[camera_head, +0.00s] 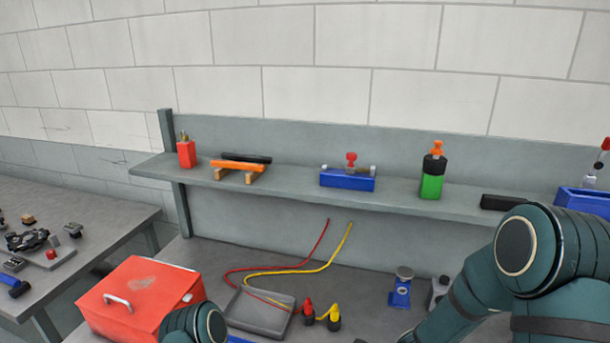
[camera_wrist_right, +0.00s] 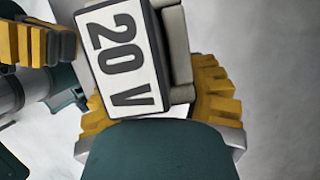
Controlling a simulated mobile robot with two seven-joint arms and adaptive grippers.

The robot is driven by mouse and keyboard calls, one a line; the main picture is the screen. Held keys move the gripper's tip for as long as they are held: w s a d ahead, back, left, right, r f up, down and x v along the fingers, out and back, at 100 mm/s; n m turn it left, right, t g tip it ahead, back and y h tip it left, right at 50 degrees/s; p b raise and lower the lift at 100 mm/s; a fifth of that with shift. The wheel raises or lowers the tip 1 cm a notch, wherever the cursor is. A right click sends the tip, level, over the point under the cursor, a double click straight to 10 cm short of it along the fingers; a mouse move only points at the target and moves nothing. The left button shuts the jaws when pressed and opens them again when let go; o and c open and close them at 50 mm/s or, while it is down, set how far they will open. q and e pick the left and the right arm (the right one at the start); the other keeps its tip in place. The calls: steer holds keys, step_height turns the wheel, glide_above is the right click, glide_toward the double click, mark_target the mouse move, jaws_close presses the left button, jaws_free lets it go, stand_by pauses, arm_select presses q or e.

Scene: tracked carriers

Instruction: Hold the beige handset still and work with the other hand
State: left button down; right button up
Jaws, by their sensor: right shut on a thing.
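My right gripper (camera_wrist_right: 155,105) is shut on the beige handset (camera_wrist_right: 178,45), which shows in the right wrist view as a beige-grey body with a white, dark-edged "20 V" label facing the camera. Yellow ribbed fingers lie on both sides of its lower end. Yellow fingers of my left gripper (camera_wrist_right: 40,44) show at the upper left of that view, beside the handset and apart from the label; whether they are open is unclear. The head view shows parts of both arms at the bottom but neither gripper nor the handset.
A red toolbox (camera_head: 135,297), a grey tray (camera_head: 260,312) and red and yellow cables (camera_head: 300,268) are on the bench. A shelf (camera_head: 285,192) behind holds a blue block (camera_head: 347,180) and a green bottle (camera_head: 432,180). Another table (camera_head: 95,222) stands at left.

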steer(key=o, duration=1.3)
steer(key=shift+o, duration=0.2)
